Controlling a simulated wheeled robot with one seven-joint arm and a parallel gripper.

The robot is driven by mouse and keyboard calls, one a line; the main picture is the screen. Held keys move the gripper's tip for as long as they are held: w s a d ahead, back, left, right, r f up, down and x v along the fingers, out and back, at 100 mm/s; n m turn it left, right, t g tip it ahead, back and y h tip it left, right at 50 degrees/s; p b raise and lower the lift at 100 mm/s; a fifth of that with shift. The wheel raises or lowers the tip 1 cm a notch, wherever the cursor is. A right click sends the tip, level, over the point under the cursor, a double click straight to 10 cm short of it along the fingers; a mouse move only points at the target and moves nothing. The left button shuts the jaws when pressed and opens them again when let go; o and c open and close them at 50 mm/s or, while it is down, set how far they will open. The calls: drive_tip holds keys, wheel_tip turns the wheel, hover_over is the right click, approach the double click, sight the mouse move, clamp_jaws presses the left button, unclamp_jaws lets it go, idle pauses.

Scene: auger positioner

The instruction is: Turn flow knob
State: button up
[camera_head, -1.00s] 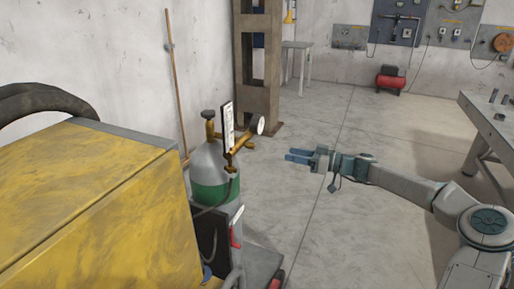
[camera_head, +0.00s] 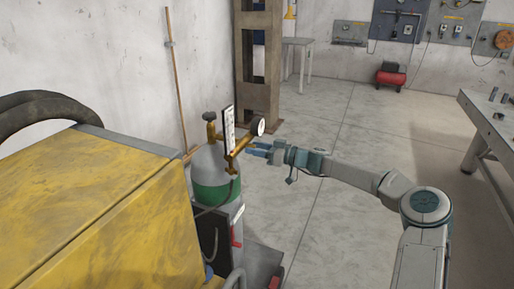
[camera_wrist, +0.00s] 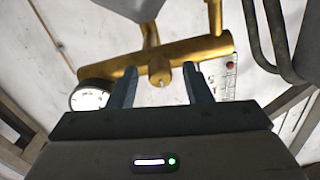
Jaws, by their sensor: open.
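The brass regulator (camera_head: 239,148) sits on a grey and green gas cylinder (camera_head: 209,167), with a white flow scale (camera_head: 228,129) and a round gauge (camera_head: 258,126). In the wrist view, the brass bar (camera_wrist: 200,48) runs across the top. A short brass knob (camera_wrist: 160,76), which looks like the flow knob, sticks out from it toward my gripper (camera_wrist: 159,68). The two fingers are open and stand either side of the knob, with gaps on both sides. In the head view my gripper (camera_head: 257,149) is right beside the regulator; the knob is not clear there.
A large yellow machine (camera_head: 90,200) fills the left front, with a black hose on top. A steel column (camera_head: 258,70) stands behind the cylinder. A workbench (camera_head: 492,115) is at the right. The floor between is open.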

clamp_jaws()
drive_tip(key=shift+f+b, duration=0.1)
drive_tip(key=shift+b, duration=0.25)
